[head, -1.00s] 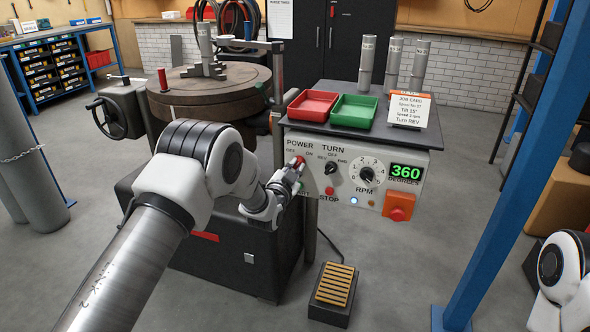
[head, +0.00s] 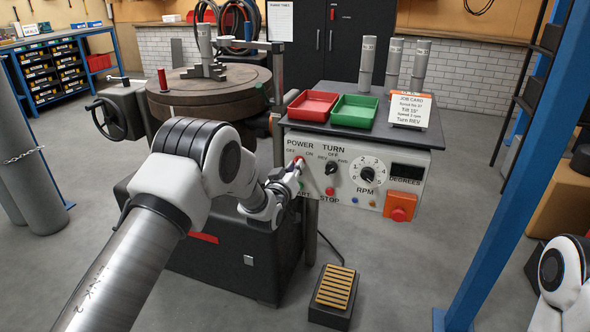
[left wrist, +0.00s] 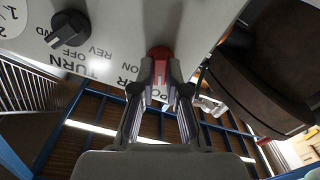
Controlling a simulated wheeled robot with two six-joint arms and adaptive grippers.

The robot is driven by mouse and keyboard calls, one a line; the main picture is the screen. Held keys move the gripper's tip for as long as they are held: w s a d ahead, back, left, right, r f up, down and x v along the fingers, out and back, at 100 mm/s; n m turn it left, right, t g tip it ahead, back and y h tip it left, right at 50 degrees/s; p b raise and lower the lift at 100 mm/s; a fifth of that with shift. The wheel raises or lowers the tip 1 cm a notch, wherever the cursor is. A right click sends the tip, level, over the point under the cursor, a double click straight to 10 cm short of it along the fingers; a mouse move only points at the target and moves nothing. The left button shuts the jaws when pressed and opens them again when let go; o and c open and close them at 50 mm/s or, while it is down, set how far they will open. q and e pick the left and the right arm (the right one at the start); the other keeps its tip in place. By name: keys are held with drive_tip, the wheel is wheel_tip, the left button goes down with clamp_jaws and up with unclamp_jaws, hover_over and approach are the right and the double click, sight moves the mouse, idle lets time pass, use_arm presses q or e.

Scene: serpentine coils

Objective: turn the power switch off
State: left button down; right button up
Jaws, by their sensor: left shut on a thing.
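The red power switch (head: 298,160) is on the grey control panel (head: 436,160), under the word POWER. It also shows in the left wrist view (left wrist: 159,53), upper middle, between my fingertips. My left gripper (head: 296,168) is shut on the switch; its fingers also show in the left wrist view (left wrist: 160,78) on both sides of it. The fingers hide part of the switch and the START label, and the exact angle of the switch is hard to tell. The degrees display (head: 407,170) is dark. My right gripper is out of view.
The turn switch (head: 332,168), RPM dial (head: 367,175), stop button (head: 330,191) and orange emergency-stop box (head: 399,207) are right of my gripper. Red (head: 313,104) and green (head: 355,111) trays stand above. A round turntable (head: 208,95) is behind left; a foot pedal (head: 334,288) lies below.

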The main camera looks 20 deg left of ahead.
use_arm(q)
drive_tip(key=shift+n, duration=2.2)
drive_tip(key=c, duration=1.2)
unclamp_jaws()
drive_tip(key=s, duration=1.2)
drive_tip(key=shift+a, duration=0.25)
drive_tip(key=shift+f, duration=0.1)
